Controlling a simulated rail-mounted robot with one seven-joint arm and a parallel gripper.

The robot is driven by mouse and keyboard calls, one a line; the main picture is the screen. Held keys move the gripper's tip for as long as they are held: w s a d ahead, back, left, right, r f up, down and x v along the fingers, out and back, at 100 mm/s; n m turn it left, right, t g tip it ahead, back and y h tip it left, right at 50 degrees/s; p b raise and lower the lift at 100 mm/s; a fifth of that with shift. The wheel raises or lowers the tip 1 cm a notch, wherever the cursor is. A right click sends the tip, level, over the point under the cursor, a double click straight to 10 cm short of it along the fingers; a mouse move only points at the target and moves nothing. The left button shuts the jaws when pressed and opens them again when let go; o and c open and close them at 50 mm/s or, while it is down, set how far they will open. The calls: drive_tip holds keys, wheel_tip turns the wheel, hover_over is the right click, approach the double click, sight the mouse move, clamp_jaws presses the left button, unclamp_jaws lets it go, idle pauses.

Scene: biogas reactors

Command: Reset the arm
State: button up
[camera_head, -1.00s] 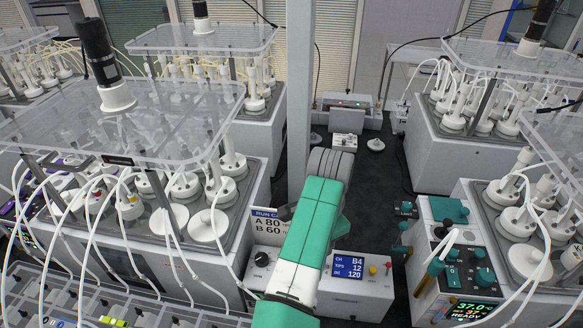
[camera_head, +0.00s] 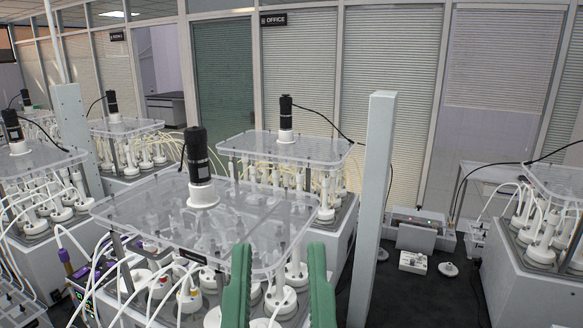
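Two dark green upright bars rise from the bottom edge at the middle of the picture, and I take them for the fingers of my gripper (camera_head: 279,285). They stand wide apart with nothing held between them. Through the gap show white caps and tubing of the near reactor unit (camera_head: 205,205), which lies beyond the fingers. The rest of my arm is out of view below.
A grey post (camera_head: 372,205) stands close on the right of my gripper. More reactor units are at the left (camera_head: 38,185), behind (camera_head: 285,150) and right (camera_head: 540,235).

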wheel_tip(320, 180, up, 20)
drive_tip(key=w+p, duration=0.1)
drive_tip(key=p, duration=1.5)
drive_tip(key=shift+d, duration=0.25)
